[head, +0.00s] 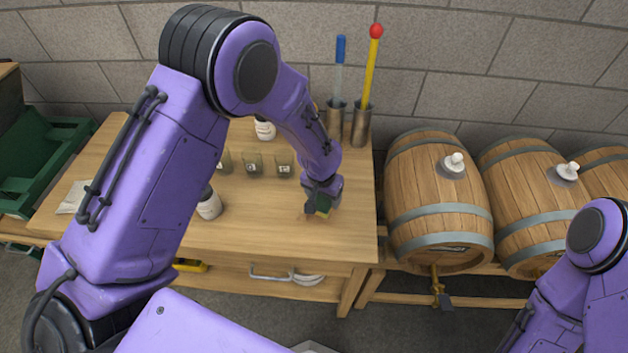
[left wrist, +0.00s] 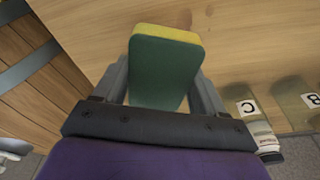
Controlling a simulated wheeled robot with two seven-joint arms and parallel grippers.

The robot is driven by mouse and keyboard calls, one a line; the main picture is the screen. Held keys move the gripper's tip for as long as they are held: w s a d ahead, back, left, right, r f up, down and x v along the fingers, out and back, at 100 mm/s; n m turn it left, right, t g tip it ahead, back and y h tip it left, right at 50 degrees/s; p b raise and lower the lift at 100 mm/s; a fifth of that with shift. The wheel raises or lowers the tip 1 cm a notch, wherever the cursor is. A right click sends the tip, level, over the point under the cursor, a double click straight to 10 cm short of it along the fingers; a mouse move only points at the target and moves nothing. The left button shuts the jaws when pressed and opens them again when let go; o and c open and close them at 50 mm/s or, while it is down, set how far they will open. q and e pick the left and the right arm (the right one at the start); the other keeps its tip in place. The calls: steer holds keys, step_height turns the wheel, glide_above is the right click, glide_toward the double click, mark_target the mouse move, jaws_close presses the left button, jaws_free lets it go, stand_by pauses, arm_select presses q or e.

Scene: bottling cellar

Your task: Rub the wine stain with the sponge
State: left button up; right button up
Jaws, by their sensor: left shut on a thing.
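My left gripper (head: 322,196) is shut on a sponge (head: 323,207), low over the right part of the wooden table (head: 262,232). In the left wrist view the sponge (left wrist: 165,75) is a green block with a yellow layer at its far edge, held between the two grey fingers. Whether it touches the wood I cannot tell. No wine stain can be made out clearly; the gripper and sponge hide part of the tabletop. My right arm shows at the lower right of the head view, but its gripper is out of the picture.
Labelled glasses (head: 254,164) and white-labelled bottles (head: 209,205) stand left of the gripper. Two metal holders (head: 361,126) with a blue-ended and a red-topped tool stand at the back right. Wooden barrels (head: 437,195) are right of the table. The front tabletop is clear.

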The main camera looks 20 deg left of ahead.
arm_select(q)
step_height(320, 180, up, 3)
steer(key=shift+w+f+p, duration=0.15)
steer(key=shift+p, duration=0.95)
steer(key=shift+r+p, duration=0.3)
steer(key=shift+r, duration=0.05)
